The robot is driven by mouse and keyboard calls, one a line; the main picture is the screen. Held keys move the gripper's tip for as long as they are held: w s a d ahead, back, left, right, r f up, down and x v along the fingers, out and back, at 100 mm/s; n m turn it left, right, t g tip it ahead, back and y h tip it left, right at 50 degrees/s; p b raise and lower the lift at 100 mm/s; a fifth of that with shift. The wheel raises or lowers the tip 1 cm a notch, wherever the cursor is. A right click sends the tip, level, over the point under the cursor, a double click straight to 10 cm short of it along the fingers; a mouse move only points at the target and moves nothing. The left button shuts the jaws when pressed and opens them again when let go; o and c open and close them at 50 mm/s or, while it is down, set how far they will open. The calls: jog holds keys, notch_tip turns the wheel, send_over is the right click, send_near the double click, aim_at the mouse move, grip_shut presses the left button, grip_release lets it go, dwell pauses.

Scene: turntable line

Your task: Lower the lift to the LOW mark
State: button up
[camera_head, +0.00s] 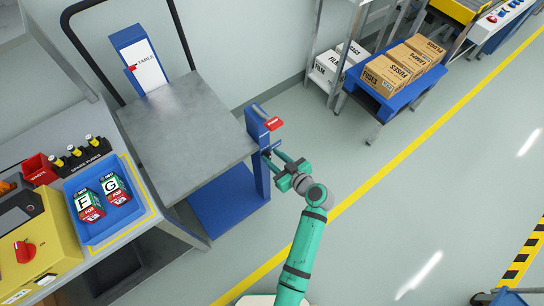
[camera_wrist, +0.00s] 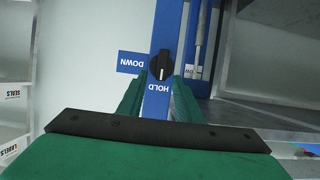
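The lift table has a grey top (camera_head: 185,130) on a blue base (camera_head: 228,200). Behind it stands a blue-framed white board (camera_head: 147,65) reading TABLE, with a red pointer (camera_head: 131,68) at its left edge; no LOW mark is readable there. A blue post (camera_head: 256,150) at the table's right side carries a black knob (camera_wrist: 161,65), between labels DOWN (camera_wrist: 131,62) and HOLD (camera_wrist: 158,102). The knob's white line points toward HOLD. My gripper (camera_head: 274,160) is at this post, its green fingers apart, one on each side of the knob (camera_wrist: 160,84). Contact is unclear.
At left a bench holds a blue tray (camera_head: 93,236) with two boxes and a yellow machine (camera_head: 45,250). A blue cart (camera_head: 385,104) with cartons stands at the back right.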

jog(key=shift+w+a+f, duration=0.15)
jog(key=shift+w+a, duration=0.05)
jog(key=shift+w, duration=0.05)
grip_shut()
